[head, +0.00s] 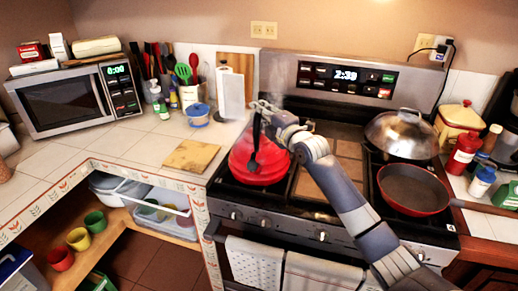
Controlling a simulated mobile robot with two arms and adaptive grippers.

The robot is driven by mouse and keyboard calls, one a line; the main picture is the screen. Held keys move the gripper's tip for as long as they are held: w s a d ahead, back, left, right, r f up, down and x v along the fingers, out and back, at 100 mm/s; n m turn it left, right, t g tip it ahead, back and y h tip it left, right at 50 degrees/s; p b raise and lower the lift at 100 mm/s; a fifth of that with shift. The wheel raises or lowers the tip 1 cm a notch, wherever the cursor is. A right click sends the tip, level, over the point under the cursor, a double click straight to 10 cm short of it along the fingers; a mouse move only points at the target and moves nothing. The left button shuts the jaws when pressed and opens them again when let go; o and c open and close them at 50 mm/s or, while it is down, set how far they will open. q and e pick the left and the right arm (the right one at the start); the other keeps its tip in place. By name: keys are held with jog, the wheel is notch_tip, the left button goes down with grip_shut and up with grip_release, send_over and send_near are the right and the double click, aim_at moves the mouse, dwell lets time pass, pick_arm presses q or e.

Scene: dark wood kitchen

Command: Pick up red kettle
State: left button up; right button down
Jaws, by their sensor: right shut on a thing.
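The red kettle (271,172) sits at the left front of the stove, over the burner area. A dark, narrow upright part shows in front of its red body. My right gripper (262,106) is at the top of the kettle, reaching in from the lower right, and is shut at its upper dark part. The fingertips are small, and the exact grip is hard to see. I cannot tell whether the kettle's base is clear of the stove. My left gripper is not in view.
A red pan (414,188) and a domed-lid pan (401,134) occupy the right burners. A wooden board (191,157) lies on the counter left of the stove. A paper towel roll (231,95) and a utensil group stand behind. Bottles crowd the right counter.

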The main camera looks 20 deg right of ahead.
jog(key=shift+r, duration=0.45)
jog(key=shift+w+f, duration=0.1)
